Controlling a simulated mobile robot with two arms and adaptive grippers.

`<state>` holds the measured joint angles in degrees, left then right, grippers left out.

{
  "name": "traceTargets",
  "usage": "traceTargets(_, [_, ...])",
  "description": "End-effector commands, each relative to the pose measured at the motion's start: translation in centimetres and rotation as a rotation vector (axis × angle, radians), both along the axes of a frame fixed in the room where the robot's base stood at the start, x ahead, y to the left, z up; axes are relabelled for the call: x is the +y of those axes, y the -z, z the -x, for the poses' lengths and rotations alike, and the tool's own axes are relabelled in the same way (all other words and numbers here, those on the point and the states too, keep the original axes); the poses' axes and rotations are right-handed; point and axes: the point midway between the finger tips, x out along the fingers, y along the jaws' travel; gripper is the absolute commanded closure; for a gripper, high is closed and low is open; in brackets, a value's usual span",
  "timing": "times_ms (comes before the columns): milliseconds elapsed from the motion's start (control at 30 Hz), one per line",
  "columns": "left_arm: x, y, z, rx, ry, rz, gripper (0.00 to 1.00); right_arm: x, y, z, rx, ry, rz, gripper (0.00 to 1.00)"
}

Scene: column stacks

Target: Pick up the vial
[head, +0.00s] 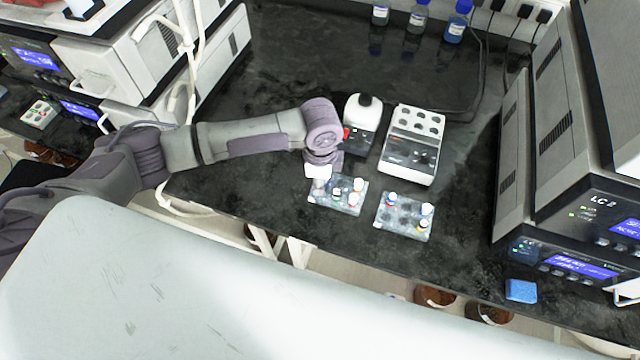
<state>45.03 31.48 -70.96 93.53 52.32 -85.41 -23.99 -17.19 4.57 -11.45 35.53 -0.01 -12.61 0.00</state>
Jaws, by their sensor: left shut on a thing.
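My left gripper (318,184) points down at the left end of a small grey vial rack (346,209). It is shut on a vial, which the fingers hide almost wholly; I cannot tell whether the vial is still seated in the rack or lifted. Other small vials stand in this rack, among them a white-capped vial (358,184) and a red-marked vial (353,200). A second rack (404,231) to the right holds a blue-capped vial (391,198) and other vials at its right end. My right gripper is not in view.
Instrument stacks flank the black bench (290,60). A blue sponge (521,291) lies at the front right. Bottles (417,18) stand at the back.

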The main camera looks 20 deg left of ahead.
Motion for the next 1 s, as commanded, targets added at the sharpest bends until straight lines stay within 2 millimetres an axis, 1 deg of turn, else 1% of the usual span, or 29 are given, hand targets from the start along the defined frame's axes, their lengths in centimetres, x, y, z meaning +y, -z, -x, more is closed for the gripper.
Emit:
traceTargets(133, [0.0, -2.5, -0.1, -0.004, 0.000, 0.002, 0.97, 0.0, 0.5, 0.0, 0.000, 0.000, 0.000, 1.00])
traceTargets(167, [-0.4, -2.9, 0.0, -0.004, 0.002, 0.004, 0.97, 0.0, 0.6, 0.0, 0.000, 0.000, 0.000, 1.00])
traceTargets(200, [-1.4, -3.2, 0.3, -0.002, 0.005, 0.006, 0.97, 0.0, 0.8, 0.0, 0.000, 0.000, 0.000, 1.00])
traceTargets(500, [-7.1, -6.8, 2.1, -0.003, 0.004, 0.005, 0.97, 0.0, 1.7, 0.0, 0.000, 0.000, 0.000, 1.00])
traceTargets(700, [-9.9, -8.7, 2.9, -0.002, 0.002, 0.004, 0.97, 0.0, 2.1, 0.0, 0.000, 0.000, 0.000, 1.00])
traceTargets(833, [-10.8, -9.3, 3.3, 0.000, -0.001, 0.002, 0.97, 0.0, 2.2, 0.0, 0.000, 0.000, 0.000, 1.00])
traceTargets(1000, [-11.2, -9.6, 3.4, 0.000, -0.001, 0.001, 0.97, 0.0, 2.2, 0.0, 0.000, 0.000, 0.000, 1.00])
